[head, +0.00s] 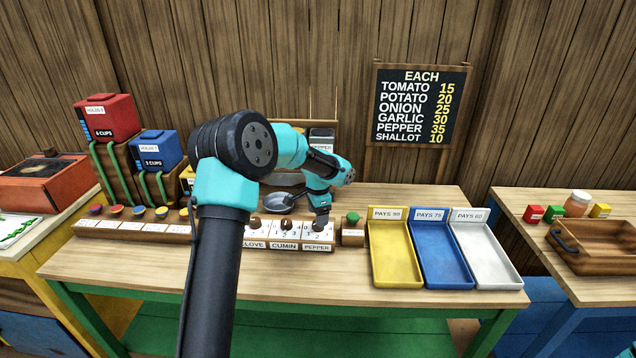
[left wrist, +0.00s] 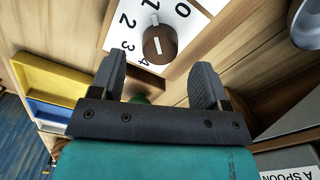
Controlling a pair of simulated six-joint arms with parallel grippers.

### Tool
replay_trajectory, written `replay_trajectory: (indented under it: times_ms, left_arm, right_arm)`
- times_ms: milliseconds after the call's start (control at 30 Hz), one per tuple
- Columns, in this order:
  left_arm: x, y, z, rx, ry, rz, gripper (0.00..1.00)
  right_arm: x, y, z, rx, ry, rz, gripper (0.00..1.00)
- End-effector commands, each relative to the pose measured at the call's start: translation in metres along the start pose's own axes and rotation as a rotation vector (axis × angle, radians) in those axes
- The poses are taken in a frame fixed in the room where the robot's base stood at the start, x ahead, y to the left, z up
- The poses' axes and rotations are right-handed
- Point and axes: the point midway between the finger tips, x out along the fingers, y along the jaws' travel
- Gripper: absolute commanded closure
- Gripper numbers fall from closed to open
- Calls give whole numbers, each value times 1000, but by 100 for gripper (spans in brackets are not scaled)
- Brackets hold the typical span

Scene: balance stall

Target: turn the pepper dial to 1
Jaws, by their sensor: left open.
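The pepper dial (left wrist: 160,45) is a round brown knob with a white line, on a white plate (left wrist: 198,22) marked 0 to 4. In the left wrist view its white marks point toward the top of the picture, near the 1. In the head view, the PEPPER label (head: 317,248) shows below its plate, and my arm partly hides the knob. My left gripper (left wrist: 158,78) is open and empty. Its fingertips are on either side of the line to the knob, seemingly just short of it; contact cannot be told.
CLOVE and CUMIN dials (head: 285,227) stand left of the pepper one. A small box with a green top (head: 353,232) is close on the right, then yellow (head: 396,283), blue and white trays. A dark pan (head: 279,203) lies behind. The front table strip is clear.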

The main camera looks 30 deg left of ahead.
Motion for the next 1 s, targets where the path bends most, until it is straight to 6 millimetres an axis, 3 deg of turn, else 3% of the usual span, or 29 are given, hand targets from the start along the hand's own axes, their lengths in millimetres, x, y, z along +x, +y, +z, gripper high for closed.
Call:
replay_trajectory:
  times_ms: [600,800,1000]
  left_arm:
    - [-118,0,0,0,3,-2,31]
    - [-137,0,0,0,1,-1,31]
    - [-139,0,0,0,0,0,31]
  right_arm:
    - [0,0,0,0,0,0,57]
    - [0,0,0,0,0,0,57]
    - [0,0,0,0,0,0,57]
